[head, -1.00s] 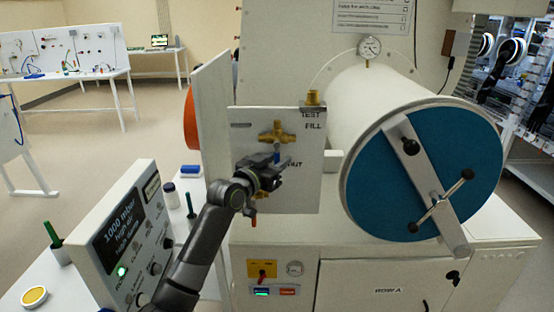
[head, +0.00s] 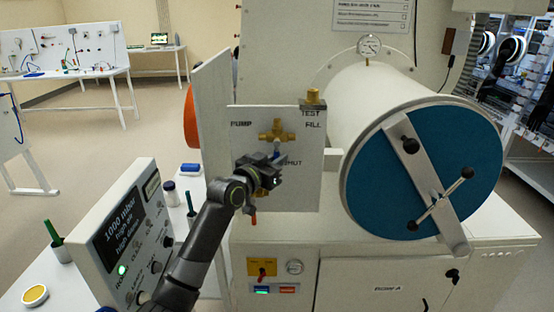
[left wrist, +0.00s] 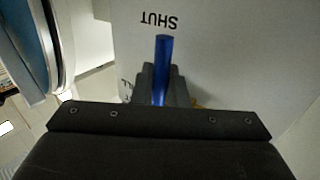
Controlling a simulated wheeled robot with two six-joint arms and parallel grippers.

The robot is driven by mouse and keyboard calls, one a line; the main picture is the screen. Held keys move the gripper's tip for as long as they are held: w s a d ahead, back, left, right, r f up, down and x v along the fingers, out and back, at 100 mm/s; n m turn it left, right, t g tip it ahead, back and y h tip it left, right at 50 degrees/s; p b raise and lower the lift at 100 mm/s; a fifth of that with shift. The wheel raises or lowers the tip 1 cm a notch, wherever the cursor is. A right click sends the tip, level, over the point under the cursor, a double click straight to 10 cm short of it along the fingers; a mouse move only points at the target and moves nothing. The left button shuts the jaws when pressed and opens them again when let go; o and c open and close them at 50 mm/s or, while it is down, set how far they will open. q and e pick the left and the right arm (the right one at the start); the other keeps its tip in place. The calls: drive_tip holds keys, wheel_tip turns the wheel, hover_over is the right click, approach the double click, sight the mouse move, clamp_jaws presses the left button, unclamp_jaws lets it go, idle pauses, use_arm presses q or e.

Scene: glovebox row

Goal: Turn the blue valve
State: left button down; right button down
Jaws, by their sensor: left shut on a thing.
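The blue valve handle (left wrist: 164,62) is a slim bar in the left wrist view, its free end by the word SHUT on the white panel. In the head view a bit of blue (head: 277,147) shows just below the upper brass fitting (head: 277,132). My left gripper (head: 274,164) is in front of the panel (head: 305,190) and hides most of the valve. In the left wrist view its fingers (left wrist: 160,88) are shut on the handle. My right gripper is in neither view.
A second brass fitting with a red handle (head: 253,218) sits below my gripper. A white upright board (head: 212,110) stands left of the panel. The large chamber with a blue door (head: 385,190) is close on the right. A control box (head: 130,235) stands front left.

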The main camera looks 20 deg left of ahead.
use_arm(q)
drive_tip(key=shift+s+a+r+m+g+y+p, duration=0.15)
drive_tip(key=shift+a+m+g+y+p, duration=0.35)
drive_tip(key=shift+m+p, duration=0.35)
drive_tip(key=shift+s+a+r+m+g+y+p, duration=0.15)
drive_tip(key=shift+a+m+g+y+p, duration=0.2)
drive_tip(key=shift+m+g+p, duration=0.35)
drive_tip(key=shift+s+a+r+m+g+y+p, duration=0.15)
drive_tip(key=shift+a+m+g+y+p, duration=0.25)
drive_tip(key=shift+m+p, duration=0.5)
drive_tip(key=shift+w, duration=0.1)
drive_tip(key=c, duration=1.5)
unclamp_jaws()
drive_tip(key=b+v, duration=0.4)
drive_tip(key=v, duration=1.3)
drive_tip(key=shift+s, duration=0.25)
